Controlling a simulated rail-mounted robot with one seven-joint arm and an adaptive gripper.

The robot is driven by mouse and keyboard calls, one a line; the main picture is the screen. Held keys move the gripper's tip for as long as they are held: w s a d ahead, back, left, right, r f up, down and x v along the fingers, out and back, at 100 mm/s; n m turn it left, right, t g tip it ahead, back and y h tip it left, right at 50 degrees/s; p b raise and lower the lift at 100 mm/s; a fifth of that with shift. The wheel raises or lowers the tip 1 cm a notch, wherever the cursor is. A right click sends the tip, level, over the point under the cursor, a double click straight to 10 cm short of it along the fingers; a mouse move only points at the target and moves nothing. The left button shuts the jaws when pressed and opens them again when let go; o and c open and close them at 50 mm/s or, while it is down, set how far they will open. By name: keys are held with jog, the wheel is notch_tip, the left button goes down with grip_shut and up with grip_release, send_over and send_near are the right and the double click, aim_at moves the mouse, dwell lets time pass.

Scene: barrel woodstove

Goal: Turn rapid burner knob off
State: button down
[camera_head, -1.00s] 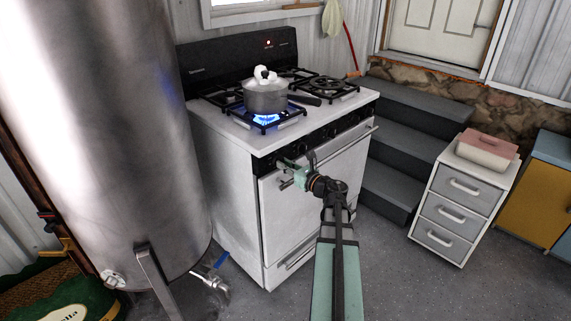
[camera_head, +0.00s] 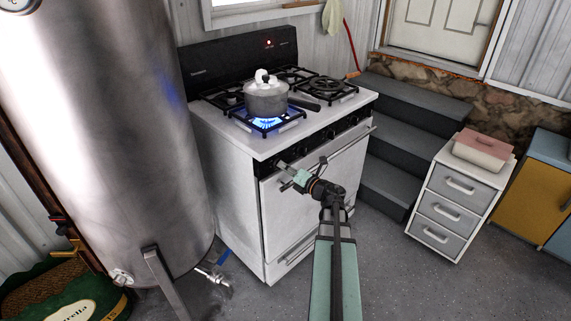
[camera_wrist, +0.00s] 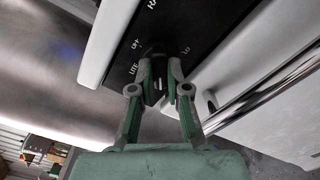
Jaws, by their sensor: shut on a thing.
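The white stove (camera_head: 222,175) has a dark knob panel (camera_head: 345,125) on its front. A blue flame (camera_head: 267,124) burns under a grey pot (camera_head: 265,98) on the front left burner. My gripper (camera_head: 284,167) is at the left end of the panel. In the wrist view, my gripper (camera_wrist: 160,72) is shut on a dark knob (camera_wrist: 157,88), with a fingertip on each side. The panel print around it reads OFF, LITE and LO. The fingers hide much of the knob, so its exact setting is unclear.
A large metal tank (camera_head: 150,130) stands close to the stove's left. The oven door handle (camera_head: 345,146) juts out below the panel. Grey steps (camera_head: 400,140) and a drawer cabinet (camera_head: 458,205) stand to the right. The floor in front is open.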

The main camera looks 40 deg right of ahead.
jog(key=m+p, duration=0.1)
jog(key=m, duration=0.1)
jog(key=m+p, duration=0.3)
jog(key=m, duration=0.1)
jog(key=shift+r+p, duration=0.25)
jog(key=shift+p, duration=0.1)
jog(key=m+p, duration=0.5)
jog(key=m, duration=0.1)
jog(key=shift+m, duration=0.4)
jog(key=m+p, duration=0.5)
jog(key=m, duration=0.1)
jog(key=shift+r, duration=0.1)
jog(key=m+p, duration=0.4)
jog(key=m, duration=0.2)
jog(key=shift+d, duration=0.1)
jog(key=c, duration=1.1)
grip_release()
jog(key=shift+f, duration=0.2)
jog(key=shift+c, duration=0.2)
jog(key=shift+s, duration=0.1)
